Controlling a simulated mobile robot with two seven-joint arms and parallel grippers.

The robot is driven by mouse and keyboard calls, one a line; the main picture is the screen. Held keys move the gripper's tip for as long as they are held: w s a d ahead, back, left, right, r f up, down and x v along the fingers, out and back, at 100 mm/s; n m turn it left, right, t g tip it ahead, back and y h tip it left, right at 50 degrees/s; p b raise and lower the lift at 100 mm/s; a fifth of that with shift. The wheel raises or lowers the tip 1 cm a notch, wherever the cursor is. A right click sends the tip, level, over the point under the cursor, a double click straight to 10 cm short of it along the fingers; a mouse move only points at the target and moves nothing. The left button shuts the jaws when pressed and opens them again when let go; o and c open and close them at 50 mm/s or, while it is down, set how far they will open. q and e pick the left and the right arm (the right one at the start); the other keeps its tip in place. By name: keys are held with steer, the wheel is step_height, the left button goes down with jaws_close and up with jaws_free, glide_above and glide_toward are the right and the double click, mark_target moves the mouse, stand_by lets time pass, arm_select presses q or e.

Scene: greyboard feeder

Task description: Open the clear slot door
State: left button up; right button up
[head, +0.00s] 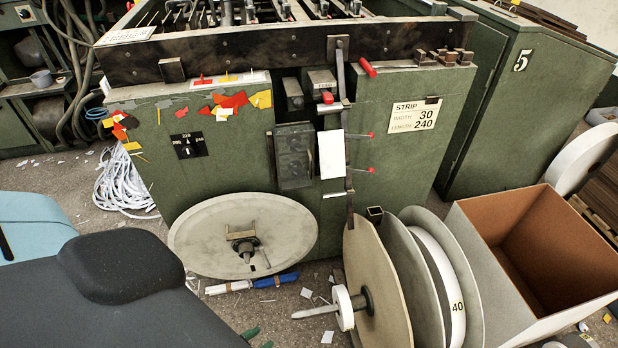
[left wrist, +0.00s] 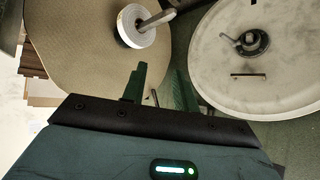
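The clear slot door seems to be the dark see-through panel (head: 293,156) low in the middle of the green machine's front. It appears shut, though its edges are hard to make out. A white card (head: 331,155) sits just right of it beside a dark upright bar. My left gripper (head: 258,339) shows only as green fingertips at the bottom edge of the head view, well below and in front of the door. In the left wrist view its two green fingers (left wrist: 155,84) stand apart with nothing between them. My right gripper is not in view.
A large pale disc (head: 243,235) on a hub fronts the machine below the door. Reels (head: 376,275) stand to its right, with a spindle sticking out. An open cardboard box (head: 475,255) is farther right. Paper scraps litter the floor.

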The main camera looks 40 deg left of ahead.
arm_select(q)
steer(key=w+a+r+n+t+y+b, duration=0.1)
steer(key=w+a+r+t, duration=0.15)
steer(key=w, duration=0.55)
steer(key=w+a+r+n+t+y+b, duration=0.15)
steer(key=w+a, duration=0.25)
steer(key=w, duration=0.4)
steer(key=n+t+y+b, duration=0.2)
steer(key=t+y, duration=0.1)
glide_toward(309, 175)
steer(key=r, duration=0.1)
steer(key=d+r, duration=0.1)
steer(key=r, duration=0.1)
steer(key=shift+s, duration=0.1)
steer(key=b+x, duration=0.1)
steer(key=x, duration=0.6)
steer(key=shift+w+f+b, duration=0.1)
steer(key=shift+w+b, duration=0.2)
steer(key=shift+b, duration=0.05)
steer(key=shift+w, duration=0.1)
steer(key=shift+c, duration=0.4)
jaws_close()
